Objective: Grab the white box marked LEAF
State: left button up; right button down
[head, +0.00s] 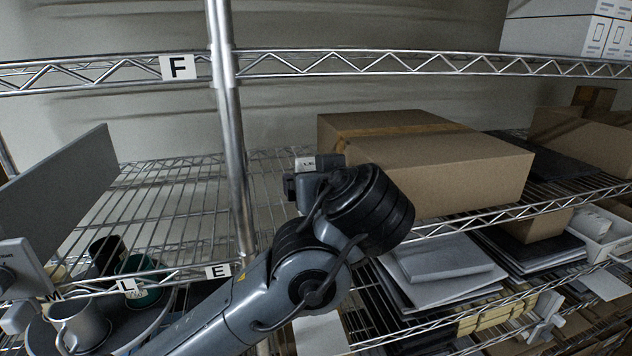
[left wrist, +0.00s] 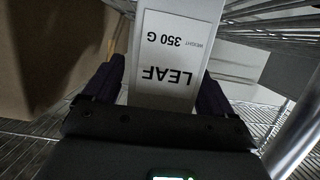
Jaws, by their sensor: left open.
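The white box (left wrist: 174,50) marked LEAF and 350 G fills the upper middle of the left wrist view, its print upside down. My left gripper (left wrist: 160,88) is open, with one dark finger on each side of the box's near end. I cannot tell whether the fingers touch it. In the head view my left arm reaches to the wire shelf, and its wrist hides the fingers and most or all of the box. My right gripper is not in view.
A large brown carton (head: 450,165) stands just right of my left wrist. A metal shelf post (head: 232,130) rises close left of the arm. A grey mug (head: 78,325) and a dark green mug (head: 140,290) are at lower left. Wire shelf left of the post is mostly bare.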

pick_arm(q)
jog(key=shift+w+a+f, duration=0.1)
jog(key=shift+w+f, duration=0.1)
jog(key=shift+w, duration=0.2)
jog(key=c, duration=1.1)
jog(key=shift+r, duration=0.1)
jog(key=shift+c, duration=1.1)
jog(key=shift+r, duration=0.15)
